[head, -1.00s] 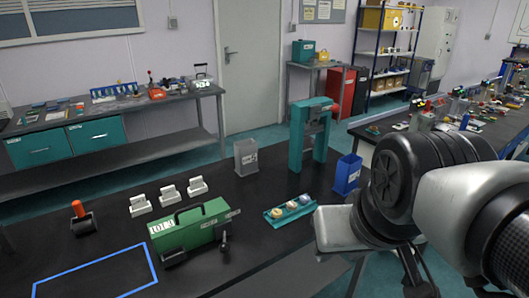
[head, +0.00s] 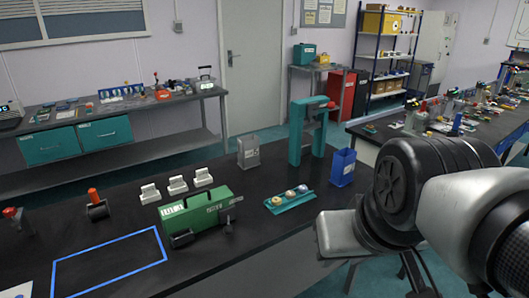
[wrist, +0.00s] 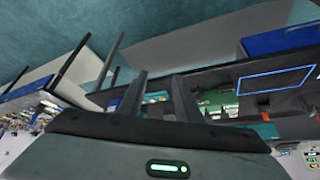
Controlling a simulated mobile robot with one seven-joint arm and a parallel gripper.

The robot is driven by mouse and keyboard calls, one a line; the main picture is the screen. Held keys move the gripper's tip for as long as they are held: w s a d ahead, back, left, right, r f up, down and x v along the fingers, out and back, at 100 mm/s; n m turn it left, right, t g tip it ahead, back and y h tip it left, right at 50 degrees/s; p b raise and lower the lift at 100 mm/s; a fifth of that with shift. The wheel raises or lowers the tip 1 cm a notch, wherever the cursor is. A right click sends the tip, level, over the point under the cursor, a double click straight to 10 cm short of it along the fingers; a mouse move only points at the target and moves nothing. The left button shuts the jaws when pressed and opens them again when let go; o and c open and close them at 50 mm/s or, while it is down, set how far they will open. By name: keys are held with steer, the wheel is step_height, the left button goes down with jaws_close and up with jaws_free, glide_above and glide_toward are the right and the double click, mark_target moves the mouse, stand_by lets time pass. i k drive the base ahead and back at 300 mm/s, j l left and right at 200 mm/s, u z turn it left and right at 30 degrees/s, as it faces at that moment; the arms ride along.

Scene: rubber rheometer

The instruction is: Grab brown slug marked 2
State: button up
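Three small round slugs sit in a row on a teal tray (head: 283,206) on the black bench, right of the green machine. The left slug (head: 276,200) looks yellowish, the middle slug (head: 290,194) purplish, and the right slug (head: 302,188) orange-brown. Their markings are too small to read, so I cannot tell which bears a 2. My gripper (wrist: 159,75) shows in the wrist view with its two dark fingers apart and nothing held between them. In the head view, my arm is at the right, past the bench's front edge; the fingertips cannot be made out there.
The green machine (head: 200,216) stands left of the tray. A blue bin (head: 342,168), a grey bin (head: 248,153) and a teal press frame (head: 296,132) stand behind it. White blocks (head: 177,184) line the back left. A blue taped outline (head: 110,262) encloses bare bench.

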mark_target(290, 194)
steer(key=i+l, duration=0.25)
steer(key=i, duration=0.25)
steer(key=i+l+z, duration=0.15)
steer(key=i, duration=0.3)
steer(key=l, duration=0.1)
